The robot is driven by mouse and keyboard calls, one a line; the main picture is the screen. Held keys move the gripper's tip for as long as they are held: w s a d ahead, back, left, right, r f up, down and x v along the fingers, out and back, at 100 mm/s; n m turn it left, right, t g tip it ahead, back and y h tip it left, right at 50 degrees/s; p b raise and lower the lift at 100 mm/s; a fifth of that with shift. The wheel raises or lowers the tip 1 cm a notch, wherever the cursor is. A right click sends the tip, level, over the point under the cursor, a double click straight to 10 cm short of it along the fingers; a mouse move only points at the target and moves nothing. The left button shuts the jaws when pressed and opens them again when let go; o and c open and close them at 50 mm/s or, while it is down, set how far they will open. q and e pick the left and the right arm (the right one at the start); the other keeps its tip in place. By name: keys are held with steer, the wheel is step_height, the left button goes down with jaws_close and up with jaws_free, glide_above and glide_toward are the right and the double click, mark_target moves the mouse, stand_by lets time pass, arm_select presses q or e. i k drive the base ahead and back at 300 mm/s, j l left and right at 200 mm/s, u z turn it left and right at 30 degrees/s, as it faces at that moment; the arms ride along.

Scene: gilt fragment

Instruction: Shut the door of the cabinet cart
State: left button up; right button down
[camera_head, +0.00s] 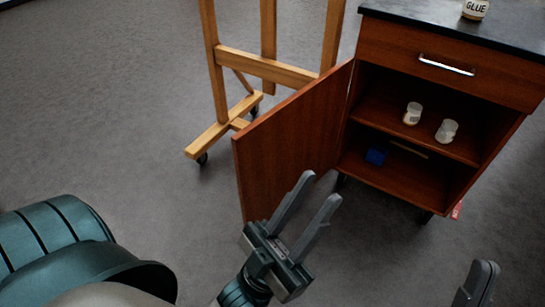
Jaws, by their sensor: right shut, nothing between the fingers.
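The cabinet cart (448,90) is reddish-brown wood with a black top and stands at the right. Its door (290,140) is hinged on the cart's left side and stands wide open, swung out toward the left and front. My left gripper (321,188) is open and empty. Its fingers point up and right, and one overlaps the door's lower edge in the picture; I cannot tell whether they touch. My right gripper (482,274) is at the bottom right, shut and empty, in front of the cart and apart from it. Its lower part is cut off by the frame.
Inside the cart are two whitish jars (412,113) (446,131) on the shelf and a blue object (376,156) below. A drawer with a metal handle (446,65) is shut above. A glue jar (475,9) stands on top. A wooden easel (265,68) stands behind the door.

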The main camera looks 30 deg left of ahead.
mark_target(271, 154)
steer(key=j+z, duration=0.15)
steer(key=j, duration=0.25)
steer(key=k+j+z, duration=0.1)
steer(key=j, duration=0.3)
steer(key=k+j+z, duration=0.15)
steer(key=j, duration=0.2)
steer(key=k+j+z, duration=0.15)
steer(key=j, duration=0.25)
steer(key=k+j+z, duration=0.1)
steer(key=j, duration=0.25)
steer(key=i+j+z, duration=0.1)
steer(key=j, duration=0.4)
steer(key=i+j+z, duration=0.1)
steer(key=j, duration=0.4)
steer(key=i+j+z, duration=0.1)
steer(key=j, duration=0.4)
steer(key=k+j+z, duration=0.3)
steer(key=k+j, duration=0.55)
steer(key=j, duration=0.15)
